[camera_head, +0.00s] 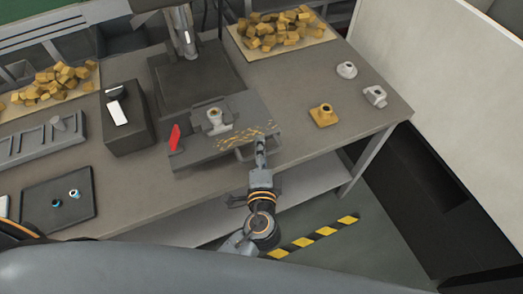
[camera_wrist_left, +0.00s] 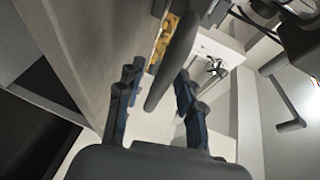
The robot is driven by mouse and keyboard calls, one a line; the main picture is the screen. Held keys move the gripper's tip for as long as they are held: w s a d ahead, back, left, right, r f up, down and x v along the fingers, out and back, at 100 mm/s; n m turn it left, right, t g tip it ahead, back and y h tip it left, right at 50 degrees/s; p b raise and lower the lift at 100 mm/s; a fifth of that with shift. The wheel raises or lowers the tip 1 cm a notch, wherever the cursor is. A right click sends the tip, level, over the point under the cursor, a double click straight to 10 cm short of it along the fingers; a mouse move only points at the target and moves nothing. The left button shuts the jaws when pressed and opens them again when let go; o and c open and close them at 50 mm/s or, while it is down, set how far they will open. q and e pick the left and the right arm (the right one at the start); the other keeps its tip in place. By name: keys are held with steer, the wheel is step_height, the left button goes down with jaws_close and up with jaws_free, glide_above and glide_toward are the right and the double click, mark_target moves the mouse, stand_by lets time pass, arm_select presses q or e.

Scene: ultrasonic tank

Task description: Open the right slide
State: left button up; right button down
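A grey slide plate (camera_head: 190,152) sits at the front of a machine on the table, with a light metal part (camera_head: 215,117) and golden chips on it. A bar-like handle (camera_head: 241,155) sticks out at its front right. My left gripper (camera_head: 261,147) is at this handle, seen nearly end-on in the head view. In the left wrist view, the gripper (camera_wrist_left: 158,75) has its two fingers spread apart. A dark rounded bar (camera_wrist_left: 172,62) passes between them, with gaps visible on both sides. Whether it touches a finger is unclear. My right gripper is not in view.
A red lever (camera_head: 175,138) stands at the plate's left. A black box (camera_head: 126,118) and a dark tray (camera_head: 60,202) lie further left. A yellow part (camera_head: 323,115) and two light parts sit to the right. Floor is open before the table's front edge.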

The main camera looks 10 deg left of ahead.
arm_select(q)
steer(key=v, duration=1.2)
stand_by(0.4)
steer(key=s+a+f+g+h, duration=0.1)
steer(key=s+a+f+g, duration=0.15)
steer(key=f, duration=0.85)
steer(key=s+a+f+n+g, duration=0.1)
steer(key=s+f+g, duration=0.15)
steer(key=f, duration=0.75)
steer(key=s+a+f+g+h, duration=0.1)
steer(key=s+a+f+g, duration=0.15)
steer(key=f, duration=0.85)
steer(key=s+a+f+n+g, duration=0.3)
steer(key=s+a+f+n, duration=0.2)
steer(key=s+f, duration=0.3)
steer(key=s+a+f+n+g+h, duration=0.1)
steer(key=s+a+f+n+g, duration=0.3)
steer(key=s, duration=0.6)
steer(key=a+f+n, duration=0.2)
steer(key=a+f, duration=0.1)
steer(key=f, duration=0.1)
steer(key=shift+f, duration=0.25)
